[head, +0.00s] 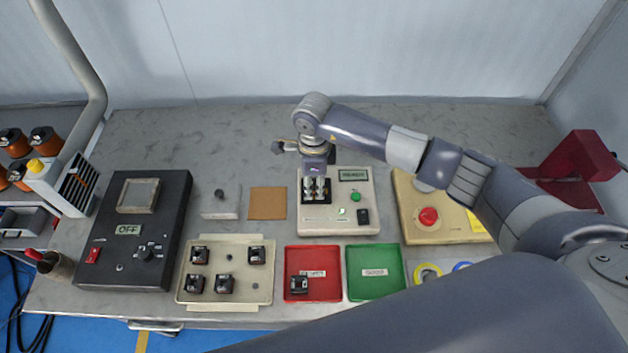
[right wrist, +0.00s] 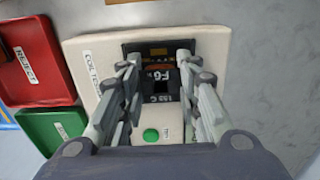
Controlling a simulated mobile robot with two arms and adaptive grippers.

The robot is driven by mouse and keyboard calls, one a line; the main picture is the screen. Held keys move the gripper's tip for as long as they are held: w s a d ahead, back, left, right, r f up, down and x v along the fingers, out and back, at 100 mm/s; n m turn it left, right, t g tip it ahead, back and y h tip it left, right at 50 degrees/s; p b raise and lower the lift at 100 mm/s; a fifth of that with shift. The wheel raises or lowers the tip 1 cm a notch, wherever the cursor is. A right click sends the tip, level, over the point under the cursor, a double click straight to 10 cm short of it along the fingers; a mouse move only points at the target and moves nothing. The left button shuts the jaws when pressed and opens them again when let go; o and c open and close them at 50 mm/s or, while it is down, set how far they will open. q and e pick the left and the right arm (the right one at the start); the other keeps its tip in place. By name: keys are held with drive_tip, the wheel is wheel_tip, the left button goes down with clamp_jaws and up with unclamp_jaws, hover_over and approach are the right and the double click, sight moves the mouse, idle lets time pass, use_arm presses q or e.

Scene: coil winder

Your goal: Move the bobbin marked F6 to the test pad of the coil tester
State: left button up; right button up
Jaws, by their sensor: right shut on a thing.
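The coil tester (head: 338,226) is a pale box at the middle of the bench, with a green button, a small display and a black test pad at its back left. My right gripper (head: 316,190) points down over this pad. In the right wrist view, the gripper (right wrist: 163,92) has its fingers on both sides of the dark bobbin marked F6 (right wrist: 162,77) and is shut on it. The bobbin is over or on the black pad (right wrist: 136,47); I cannot tell whether it touches. In the head view the fingers mostly hide it. My left gripper is not in view.
A beige tray (head: 238,286) holds several dark bobbins. A red tray (head: 325,290) holds one bobbin; the green tray (head: 370,289) beside it is empty. A black box (head: 110,255) reading OFF stands left. A yellowish box (head: 410,220) with a red button is right of the tester.

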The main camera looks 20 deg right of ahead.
drive_tip(key=shift+f, duration=0.15)
drive_tip(key=o, duration=1.1)
drive_tip(key=shift+c, duration=0.2)
